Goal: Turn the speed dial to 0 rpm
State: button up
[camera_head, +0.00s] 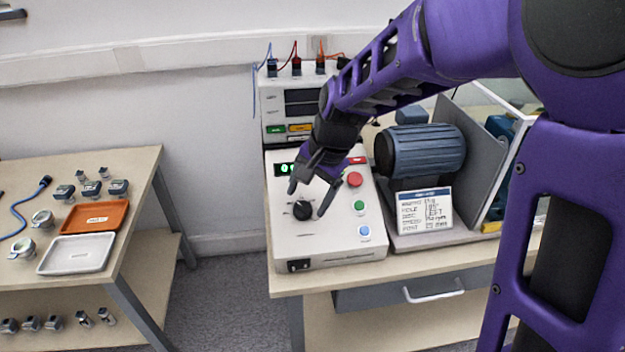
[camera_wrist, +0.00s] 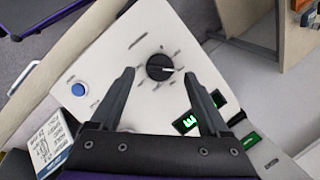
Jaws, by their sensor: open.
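The black round speed dial (camera_head: 302,210) is on the sloped white control box (camera_head: 345,245) on the right bench. In the wrist view the dial (camera_wrist: 160,67) has a pale pointer line and printed marks around it. My gripper (camera_head: 308,200) is open, its two dark fingers (camera_wrist: 164,92) spread to either side of the dial, with no contact that I can make out. A green lit display (camera_wrist: 185,122) is partly covered by a finger; its reading is not legible.
Red (camera_head: 354,179), green (camera_head: 358,205) and blue (camera_head: 364,231) buttons lie right of the dial. A blue motor (camera_head: 425,150) and a written card (camera_head: 424,211) stand further right. A meter unit (camera_head: 275,105) stands behind. The left table holds an orange tray (camera_head: 95,217) and a white tray (camera_head: 77,254).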

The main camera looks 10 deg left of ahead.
aim_at(302, 210)
jog(key=shift+x, duration=1.1)
grip_shut()
